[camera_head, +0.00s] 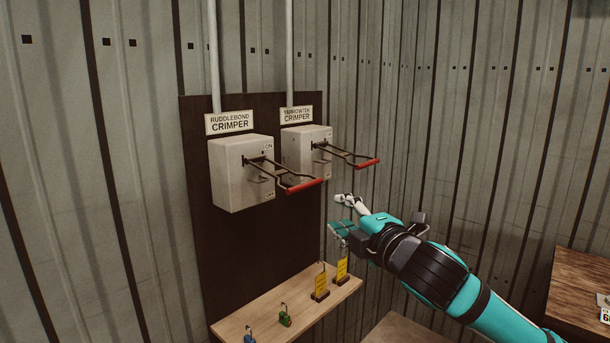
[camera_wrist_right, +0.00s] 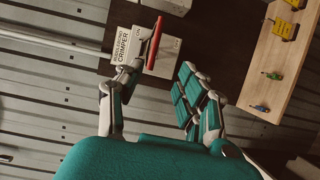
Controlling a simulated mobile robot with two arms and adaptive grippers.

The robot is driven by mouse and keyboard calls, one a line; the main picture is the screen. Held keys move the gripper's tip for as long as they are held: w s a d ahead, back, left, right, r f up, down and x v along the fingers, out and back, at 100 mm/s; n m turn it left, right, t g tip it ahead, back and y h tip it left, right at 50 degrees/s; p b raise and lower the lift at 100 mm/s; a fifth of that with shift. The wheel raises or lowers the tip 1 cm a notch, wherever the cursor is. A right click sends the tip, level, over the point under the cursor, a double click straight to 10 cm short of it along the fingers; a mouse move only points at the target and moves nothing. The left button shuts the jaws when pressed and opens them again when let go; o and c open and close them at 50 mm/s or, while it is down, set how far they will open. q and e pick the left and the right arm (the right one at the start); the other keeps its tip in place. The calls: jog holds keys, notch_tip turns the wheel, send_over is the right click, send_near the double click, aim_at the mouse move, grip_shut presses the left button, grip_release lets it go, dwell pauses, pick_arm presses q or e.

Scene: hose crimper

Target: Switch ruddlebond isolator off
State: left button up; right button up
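The ruddlebond isolator (camera_head: 232,178) is a pale grey box under a "RUDDLEBOND CRIMPER" sign (camera_head: 229,122) on a dark wall board. Its forked lever sticks out from the box and ends in a red handle (camera_head: 304,186). My right gripper (camera_head: 343,214) is open and empty, to the right of and a little below that handle, apart from it in the head view. In the right wrist view the red handle (camera_wrist_right: 155,42) shows beyond the gap between my open fingers (camera_wrist_right: 158,88), with the box (camera_wrist_right: 164,62) behind it. My left gripper is not in view.
A second isolator box (camera_head: 298,148) with its own red-handled lever (camera_head: 366,163) sits just right. Below, a wooden shelf (camera_head: 250,325) holds green and blue padlocks (camera_head: 285,318) and yellow tags (camera_head: 320,284). A wooden table (camera_head: 575,290) stands at right.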

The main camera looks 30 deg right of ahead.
aim_at(307, 187)
jog(key=w+p, duration=0.2)
jog(key=w, duration=0.3)
jog(key=w+p, duration=0.3)
jog(key=w, duration=0.3)
jog(key=w+p, duration=0.2)
jog(key=w, duration=0.3)
jog(key=shift+w+d+r, duration=0.2)
jog(key=shift+d+r, duration=0.1)
jog(key=shift+d, duration=0.05)
jog(key=shift+w+f, duration=0.1)
jog(key=shift+w, duration=0.25)
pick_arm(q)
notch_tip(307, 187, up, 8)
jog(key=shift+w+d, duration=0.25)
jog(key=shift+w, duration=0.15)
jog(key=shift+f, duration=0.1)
pick_arm(e)
jog(key=shift+c, duration=0.2)
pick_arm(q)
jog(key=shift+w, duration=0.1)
pick_arm(e)
grip_shut()
